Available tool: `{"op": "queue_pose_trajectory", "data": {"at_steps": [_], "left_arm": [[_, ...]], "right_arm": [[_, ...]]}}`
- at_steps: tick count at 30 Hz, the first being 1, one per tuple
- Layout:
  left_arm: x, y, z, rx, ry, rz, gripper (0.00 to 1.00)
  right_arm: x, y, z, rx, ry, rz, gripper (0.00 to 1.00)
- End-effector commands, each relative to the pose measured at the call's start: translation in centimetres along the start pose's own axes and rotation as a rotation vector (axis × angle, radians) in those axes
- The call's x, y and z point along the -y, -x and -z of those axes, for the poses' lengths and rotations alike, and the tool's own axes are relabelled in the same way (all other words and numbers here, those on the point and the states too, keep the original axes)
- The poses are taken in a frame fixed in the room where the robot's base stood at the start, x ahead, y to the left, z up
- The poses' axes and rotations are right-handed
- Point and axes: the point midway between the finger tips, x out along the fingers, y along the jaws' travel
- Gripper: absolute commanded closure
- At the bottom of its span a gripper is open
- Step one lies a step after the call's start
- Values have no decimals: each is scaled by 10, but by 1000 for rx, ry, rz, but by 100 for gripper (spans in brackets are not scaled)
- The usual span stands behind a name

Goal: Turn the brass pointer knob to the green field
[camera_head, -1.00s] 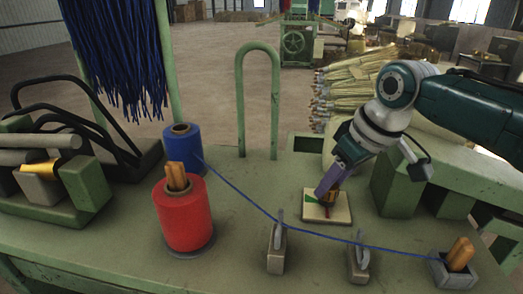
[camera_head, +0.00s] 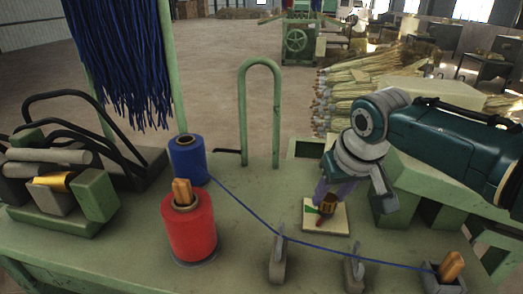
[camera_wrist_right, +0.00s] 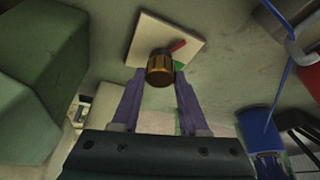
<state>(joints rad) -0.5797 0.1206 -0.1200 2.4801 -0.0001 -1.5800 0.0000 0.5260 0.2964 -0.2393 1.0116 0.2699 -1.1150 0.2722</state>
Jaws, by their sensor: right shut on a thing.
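The brass knob (camera_head: 327,206) sits on a square cream plate (camera_head: 340,220) on the green bench. In the right wrist view the knob (camera_wrist_right: 160,70) shows between the two purple fingers, with a red pointer (camera_wrist_right: 178,46) sticking out to its upper right. A green field (camera_wrist_right: 179,65) shows on the plate just right of the knob, partly hidden by it. The pointer appears beside the green field, not over it. My right gripper (camera_head: 330,190) is shut on the knob. My left gripper is not in view.
A red spool (camera_head: 188,230) and a blue spool (camera_head: 187,158) stand left of the plate. A blue cord (camera_head: 255,216) runs across the bench past two grey posts (camera_head: 278,258) to a grey holder (camera_head: 442,283). A green hoop (camera_head: 242,110) rises behind.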

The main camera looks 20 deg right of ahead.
Motion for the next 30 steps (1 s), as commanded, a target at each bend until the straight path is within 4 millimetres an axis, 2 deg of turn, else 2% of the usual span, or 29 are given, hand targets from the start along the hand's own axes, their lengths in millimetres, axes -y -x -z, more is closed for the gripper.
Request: {"op": "queue_pose_trajectory", "data": {"at_steps": [5, 14, 23, 30], "left_arm": [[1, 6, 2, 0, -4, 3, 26], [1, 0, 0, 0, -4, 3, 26], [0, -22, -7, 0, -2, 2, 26], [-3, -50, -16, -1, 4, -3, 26]], "right_arm": [[3, 1, 1, 1, -155, -61, 100], [5, -2, 1, 0, -419, -170, 100], [6, -5, 1, -1, -683, -279, 100], [7, -7, 1, 0, -893, -366, 100]]}}
